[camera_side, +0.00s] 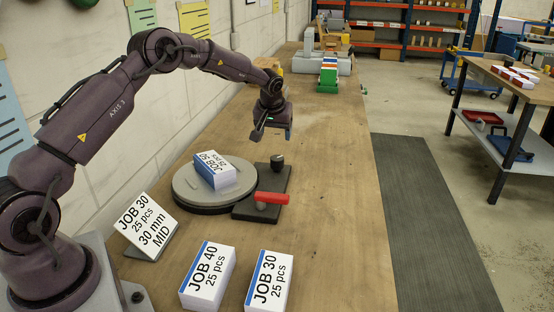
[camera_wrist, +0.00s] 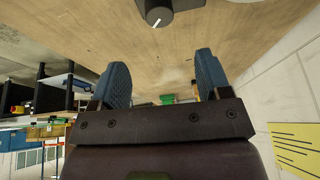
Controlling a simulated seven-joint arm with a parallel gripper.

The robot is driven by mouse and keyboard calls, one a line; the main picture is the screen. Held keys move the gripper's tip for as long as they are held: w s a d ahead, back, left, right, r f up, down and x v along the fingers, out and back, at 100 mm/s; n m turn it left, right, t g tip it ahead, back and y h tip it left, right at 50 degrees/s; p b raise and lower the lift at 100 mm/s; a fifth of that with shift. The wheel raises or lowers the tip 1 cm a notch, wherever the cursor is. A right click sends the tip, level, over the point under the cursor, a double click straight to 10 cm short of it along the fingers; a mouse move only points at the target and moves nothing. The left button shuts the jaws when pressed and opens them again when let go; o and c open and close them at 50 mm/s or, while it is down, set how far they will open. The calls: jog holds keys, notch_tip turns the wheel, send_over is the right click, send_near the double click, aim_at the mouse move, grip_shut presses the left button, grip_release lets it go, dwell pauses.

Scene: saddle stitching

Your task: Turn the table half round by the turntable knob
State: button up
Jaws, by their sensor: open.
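A round grey turntable (camera_side: 185,195) sits on the bench, with a blue-and-white JOB 50 block (camera_side: 214,170) lying on it. A black knob (camera_side: 277,161) stands on a dark base plate to the right of the turntable; its top with a white mark shows at the upper edge of the wrist view (camera_wrist: 157,12). A red handle (camera_side: 271,197) lies on the same plate, nearer the camera. My gripper (camera_side: 273,137) is open and empty, above and beyond the knob and apart from it. Its two blue fingers show in the wrist view (camera_wrist: 161,66).
A JOB 30 sign (camera_side: 148,222) stands left of the turntable. JOB 40 (camera_side: 208,277) and JOB 30 (camera_side: 268,281) blocks lie at the near bench end. A machine with green parts (camera_side: 328,75) stands at the far end. The bench right of the knob is clear.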

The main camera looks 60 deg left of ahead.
aim_at(277, 158)
jog(key=shift+n, duration=0.4)
jog(key=x, duration=1.3)
jog(key=shift+a+r, duration=0.1)
jog(key=shift+c, duration=0.5)
jog(key=c, duration=0.8)
jog(key=shift+c, duration=0.2)
